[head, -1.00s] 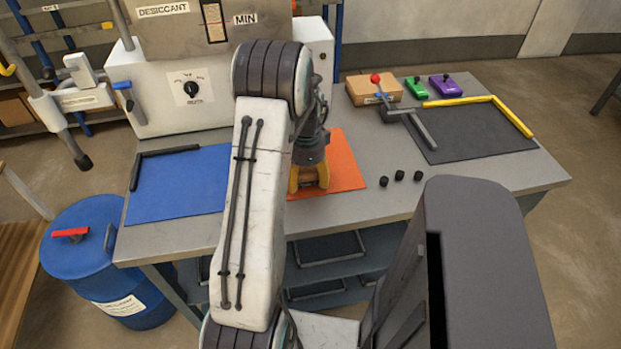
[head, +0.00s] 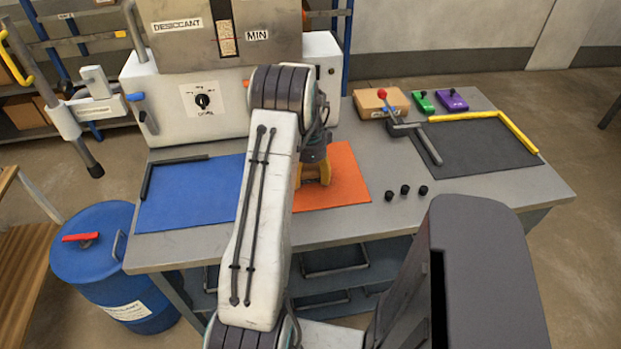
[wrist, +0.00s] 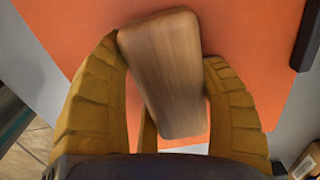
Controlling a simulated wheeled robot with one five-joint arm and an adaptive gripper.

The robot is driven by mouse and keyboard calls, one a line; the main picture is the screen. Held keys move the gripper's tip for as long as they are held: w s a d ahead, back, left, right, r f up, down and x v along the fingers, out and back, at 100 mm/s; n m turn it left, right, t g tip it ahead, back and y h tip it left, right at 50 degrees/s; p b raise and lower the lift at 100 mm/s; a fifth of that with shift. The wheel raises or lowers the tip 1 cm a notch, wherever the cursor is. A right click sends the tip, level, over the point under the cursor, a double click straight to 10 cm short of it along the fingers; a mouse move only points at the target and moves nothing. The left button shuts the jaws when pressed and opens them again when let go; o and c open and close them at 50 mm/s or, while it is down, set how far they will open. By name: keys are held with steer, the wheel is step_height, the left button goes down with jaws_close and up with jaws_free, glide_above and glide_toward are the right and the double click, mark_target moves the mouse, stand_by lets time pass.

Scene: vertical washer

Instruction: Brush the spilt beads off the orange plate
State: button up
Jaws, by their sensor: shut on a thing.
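The orange plate (head: 346,182) lies on the grey bench just right of the blue mat; my arm covers part of it. My gripper (head: 318,180) points down over the plate. In the wrist view its yellow fingers (wrist: 166,55) are shut on a light wooden block (wrist: 165,70), perhaps a brush back, tilted between them. No bristles show. The orange plate fills much of the wrist view (wrist: 270,35) behind the block. I can make out no beads on the visible parts of the plate. Whether the block touches the plate I cannot tell.
Three small black pieces (head: 405,190) stand right of the plate. The blue mat (head: 190,195) has a black edge bar. A dark mat (head: 475,150) with a yellow bar lies right, near a red-knobbed lever (head: 383,95). A white desiccant machine (head: 170,110) stands behind.

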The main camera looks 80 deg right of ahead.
mark_target(307, 198)
steer(key=shift+w+d+r+p, duration=0.1)
steer(key=shift+w+d+p, duration=0.35)
steer(key=shift+d, duration=0.5)
steer(key=shift+w+d+f+p, duration=0.1)
steer(key=shift+w+d+p, duration=0.25)
steer(key=shift+d, duration=0.6)
steer(key=shift+w+d+r+p, duration=0.1)
steer(key=shift+w+d+p, duration=0.35)
steer(key=shift+d, duration=0.5)
steer(key=shift+w+a+b, duration=0.3)
steer(key=shift+w, duration=0.35)
steer(key=shift+s+a+f+b, duration=0.15)
steer(key=shift+s+a+b, duration=0.15)
steer(key=shift+a+b, duration=0.45)
steer(key=shift+s+a+f+b, duration=0.1)
steer(key=shift+s+a+b, duration=0.25)
steer(key=shift+a, duration=0.65)
steer(key=shift+s+a+f+b, duration=0.15)
steer(key=shift+s+a+b, duration=0.25)
steer(key=shift+a, duration=0.5)
steer(key=shift+s+a+r+b, duration=0.1)
steer(key=shift+s+a+b, duration=0.35)
steer(key=shift+a, duration=0.55)
steer(key=shift+s+a+r+b, duration=0.15)
steer(key=shift+s+a+b, duration=0.15)
steer(key=shift+a+b, duration=0.5)
steer(key=shift+s+a+r+b, duration=0.1)
steer(key=shift+s+a+b, duration=0.25)
steer(key=shift+a, duration=0.85)
steer(key=shift+r, duration=0.15)
